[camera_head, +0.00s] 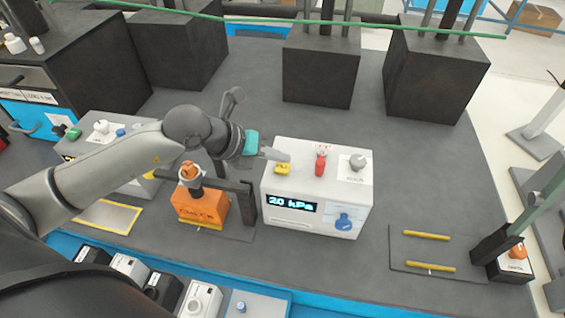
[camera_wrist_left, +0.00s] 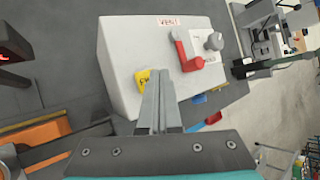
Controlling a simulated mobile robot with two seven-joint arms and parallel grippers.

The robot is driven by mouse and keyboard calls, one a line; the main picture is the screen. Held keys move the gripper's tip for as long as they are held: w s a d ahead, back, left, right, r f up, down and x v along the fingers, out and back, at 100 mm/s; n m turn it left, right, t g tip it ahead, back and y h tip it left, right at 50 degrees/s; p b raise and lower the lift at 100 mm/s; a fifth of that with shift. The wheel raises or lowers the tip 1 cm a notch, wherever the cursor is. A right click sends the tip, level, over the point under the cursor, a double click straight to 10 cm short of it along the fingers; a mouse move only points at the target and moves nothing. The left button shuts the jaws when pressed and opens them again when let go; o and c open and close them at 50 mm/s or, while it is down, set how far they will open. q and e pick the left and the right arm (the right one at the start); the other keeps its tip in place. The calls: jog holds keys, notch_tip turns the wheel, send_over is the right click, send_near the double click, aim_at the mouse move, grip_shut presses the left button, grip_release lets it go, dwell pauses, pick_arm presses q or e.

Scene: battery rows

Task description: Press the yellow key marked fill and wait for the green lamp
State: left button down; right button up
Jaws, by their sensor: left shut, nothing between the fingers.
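The yellow key (camera_head: 283,169) is on the top of a white box (camera_head: 314,186), near its left end. In the left wrist view the yellow key (camera_wrist_left: 141,79) is partly hidden behind the fingers. My left gripper (camera_head: 284,156) is shut and empty, its tips over the box beside the key. The wrist view shows the shut fingers (camera_wrist_left: 157,75) just right of the key; I cannot tell whether they touch it. The box's front display (camera_head: 292,204) reads 20 kPa. No lit green lamp shows. My right gripper is not in view.
A red lever (camera_head: 320,164) and a grey knob (camera_head: 358,162) stand on the box to the right of the key. A blue knob (camera_head: 344,221) is on its front. An orange block (camera_head: 198,208) in a dark clamp stands left.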

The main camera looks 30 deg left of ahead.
aim_at(278, 170)
pick_arm(q)
notch_tip(278, 170, up, 5)
jog(key=p, duration=0.4)
jog(key=shift+r, duration=0.1)
dwell(0.9)
